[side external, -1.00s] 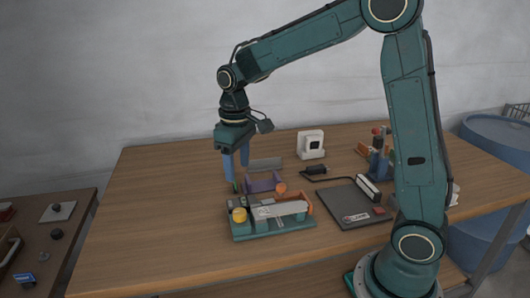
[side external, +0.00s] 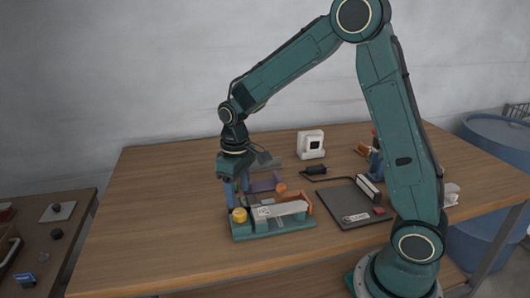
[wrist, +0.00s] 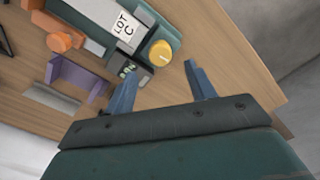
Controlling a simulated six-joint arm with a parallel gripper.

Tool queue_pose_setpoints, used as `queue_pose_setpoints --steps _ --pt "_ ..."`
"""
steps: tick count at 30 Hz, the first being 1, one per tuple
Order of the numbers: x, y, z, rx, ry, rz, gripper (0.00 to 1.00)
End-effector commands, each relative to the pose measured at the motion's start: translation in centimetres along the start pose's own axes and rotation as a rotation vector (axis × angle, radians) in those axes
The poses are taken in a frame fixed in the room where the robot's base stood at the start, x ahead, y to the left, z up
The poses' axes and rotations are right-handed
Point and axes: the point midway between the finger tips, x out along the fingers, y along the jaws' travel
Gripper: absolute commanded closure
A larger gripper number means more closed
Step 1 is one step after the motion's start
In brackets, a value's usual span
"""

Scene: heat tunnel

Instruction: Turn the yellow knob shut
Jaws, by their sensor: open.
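The yellow knob (side external: 239,215) sits at the left end of a teal device (side external: 262,232) on the wooden table. In the wrist view the yellow knob (wrist: 160,53) is a round cap with a line across it, beyond my fingertips. My gripper (side external: 237,202) points down just behind the knob. In the wrist view my gripper (wrist: 158,76) has its two blue fingers apart with nothing between them. A small dark block with green marks (wrist: 130,71) lies beside the left finger. Its lettering is too small to read.
A purple bracket (side external: 263,183) and an orange knob (side external: 281,188) stand behind the device. A dark mat (side external: 350,203) lies to its right, and a white box (side external: 310,144) stands at the back. The table's left part is clear.

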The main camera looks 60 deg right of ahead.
Motion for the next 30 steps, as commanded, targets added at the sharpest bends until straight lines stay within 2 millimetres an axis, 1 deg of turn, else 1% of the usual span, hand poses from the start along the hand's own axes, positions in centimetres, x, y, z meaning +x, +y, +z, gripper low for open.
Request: queue_pose_setpoints --steps 1,6,12,18,26,27,29,30 --pt "0.9 0.0 0.1 0.000 -0.005 -0.001 0.45" --pt "3.4 0.0 0.1 0.000 -0.004 -0.001 0.45" --pt "5.6 0.0 0.1 0.000 -0.003 0.000 0.45" --pt "6.5 0.0 0.0 0.000 0.000 0.000 0.45" --pt "6.6 0.0 0.0 0.000 0.000 0.000 0.45" --pt "6.6 0.0 0.0 0.000 0.000 0.000 0.47" --pt "6.6 0.0 0.0 0.000 0.000 0.000 0.59" --pt "6.6 0.0 0.0 0.000 0.000 0.000 0.67"
